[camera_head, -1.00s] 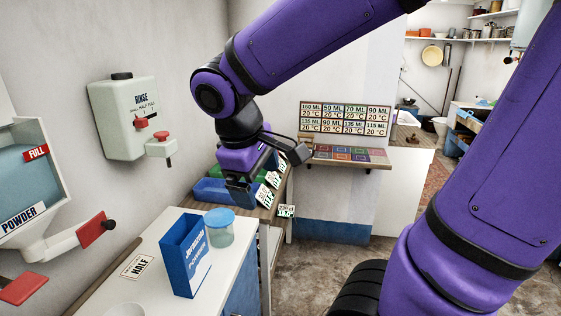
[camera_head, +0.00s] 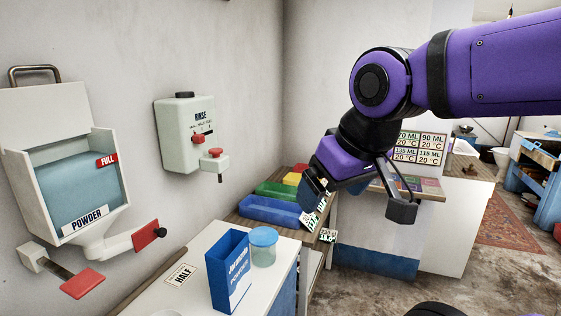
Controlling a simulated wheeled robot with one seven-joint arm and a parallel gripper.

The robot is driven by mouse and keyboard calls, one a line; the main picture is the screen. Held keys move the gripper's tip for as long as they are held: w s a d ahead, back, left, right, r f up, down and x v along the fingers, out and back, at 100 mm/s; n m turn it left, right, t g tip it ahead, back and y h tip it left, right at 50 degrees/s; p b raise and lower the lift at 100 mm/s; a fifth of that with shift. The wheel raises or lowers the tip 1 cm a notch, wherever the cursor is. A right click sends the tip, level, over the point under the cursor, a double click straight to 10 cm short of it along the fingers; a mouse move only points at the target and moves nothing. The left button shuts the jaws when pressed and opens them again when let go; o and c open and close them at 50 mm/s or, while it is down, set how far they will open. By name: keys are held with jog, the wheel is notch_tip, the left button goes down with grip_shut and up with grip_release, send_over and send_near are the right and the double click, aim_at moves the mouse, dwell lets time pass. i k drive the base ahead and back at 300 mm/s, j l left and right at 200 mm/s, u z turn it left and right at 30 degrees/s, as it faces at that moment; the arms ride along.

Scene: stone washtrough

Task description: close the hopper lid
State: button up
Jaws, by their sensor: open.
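The powder hopper (camera_head: 78,190) is mounted on the wall at the left, with a bluish front and a red FULL tag. Its pale lid (camera_head: 50,112) stands raised at the back of the hopper's top, with a dark metal handle (camera_head: 35,72) on its upper edge. The lid looks open. My gripper (camera_head: 358,203) is right of centre, well to the right of the hopper and apart from it. It is open and I see nothing held in it. Part of its fingers is hard to make out against my wrist.
The RINSE dispenser (camera_head: 185,135) is on the wall between hopper and arm. Below, a white counter (camera_head: 205,245) bears a blue powder box (camera_head: 229,272) and a lidded jar (camera_head: 263,248). Coloured bins (camera_head: 268,210) stand behind. Red-ended levers (camera_head: 83,283) jut out under the hopper.

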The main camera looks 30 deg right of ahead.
aim_at(30, 117)
jog(key=i+l+u, duration=0.2)
jog(key=u, duration=0.2)
jog(key=i+l+u, duration=0.15)
jog(key=l+u, duration=0.25)
jog(key=i+l+u, duration=0.1)
jog(key=l+u, duration=0.15)
jog(key=u, duration=0.15)
